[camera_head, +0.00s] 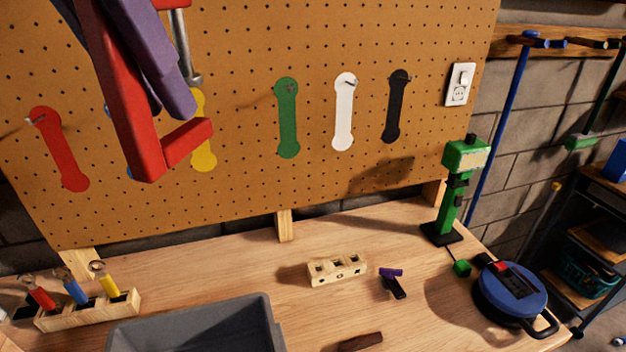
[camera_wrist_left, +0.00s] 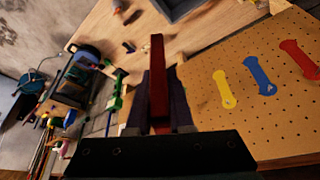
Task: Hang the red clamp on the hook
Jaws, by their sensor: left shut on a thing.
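The red clamp (camera_head: 125,100) is in my left gripper (camera_head: 170,100), in front of the left part of the pegboard in the head view. Its lower jaw points right, and a metal screw shows at its top. The left wrist view shows the red bar (camera_wrist_left: 157,75) between the dark fingers (camera_wrist_left: 160,105). The red outline (camera_head: 60,148) with a small hook (camera_head: 36,120) near its top is on the board left of the clamp, apart from it. The clamp partly hides the blue and yellow outlines (camera_head: 204,155). My right gripper is not in view.
The pegboard (camera_head: 250,190) also bears green, white and black outlines with hooks. Below, the wooden bench (camera_head: 220,260) holds a grey bin (camera_head: 200,325), a screwdriver rack (camera_head: 90,312), a wooden block (camera_head: 337,270), a green tool (camera_head: 455,190) and a blue round device (camera_head: 515,290).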

